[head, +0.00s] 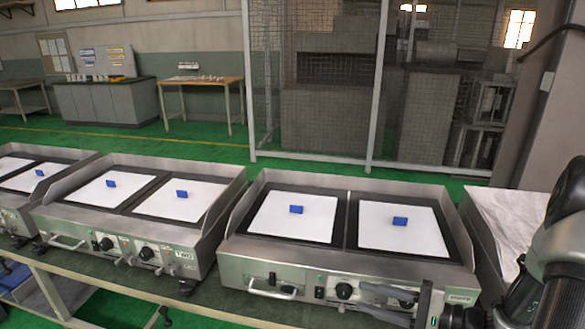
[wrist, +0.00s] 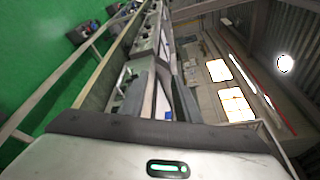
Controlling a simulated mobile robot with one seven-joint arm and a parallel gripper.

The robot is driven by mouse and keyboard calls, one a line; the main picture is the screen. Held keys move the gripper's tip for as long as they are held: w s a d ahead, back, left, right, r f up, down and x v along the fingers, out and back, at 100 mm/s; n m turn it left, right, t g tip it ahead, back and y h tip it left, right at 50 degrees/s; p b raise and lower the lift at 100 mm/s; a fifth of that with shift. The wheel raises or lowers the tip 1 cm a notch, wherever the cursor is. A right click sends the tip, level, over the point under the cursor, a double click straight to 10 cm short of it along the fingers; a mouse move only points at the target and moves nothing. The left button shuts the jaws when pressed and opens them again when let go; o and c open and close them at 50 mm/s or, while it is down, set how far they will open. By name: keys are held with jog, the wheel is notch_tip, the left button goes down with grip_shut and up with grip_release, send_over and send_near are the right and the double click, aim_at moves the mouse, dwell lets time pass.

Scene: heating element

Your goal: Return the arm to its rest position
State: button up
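My arm (head: 548,262) reaches in from the right edge of the head view. My gripper (head: 364,298) is at its lower left end, in front of the control panel of the right griddle (head: 268,262). Its two dark fingers point left with a gap between them, and I see nothing held. In the wrist view the gripper body with a green light fills the bottom, and the fingers (wrist: 158,95) stand apart above it. Blue blocks (head: 296,209) (head: 400,221) lie on the right griddle's white plates.
More griddles stand in a row to the left, including the middle one (head: 62,219), with blue blocks on white plates. A mesh fence (head: 320,80) stands behind. Green floor (head: 215,143) is clear beyond the row.

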jog(key=s+a+r+n+g+h, duration=0.9)
jog(key=s+a+r+n, duration=0.15)
jog(key=s, duration=0.55)
jog(key=d+r+t+h+p, duration=0.2)
jog(key=r+p, duration=0.4)
jog(key=r, duration=0.5)
jog(key=d+r+t+h+p, duration=0.3)
jog(key=r+p, duration=0.3)
jog(key=r, duration=0.4)
jog(key=shift+w+d+r+t+p, duration=0.15)
jog(key=shift+w+r+t+p, duration=0.2)
jog(key=shift+t, duration=0.15)
jog(key=shift+n, duration=0.25)
jog(key=shift+d, duration=0.1)
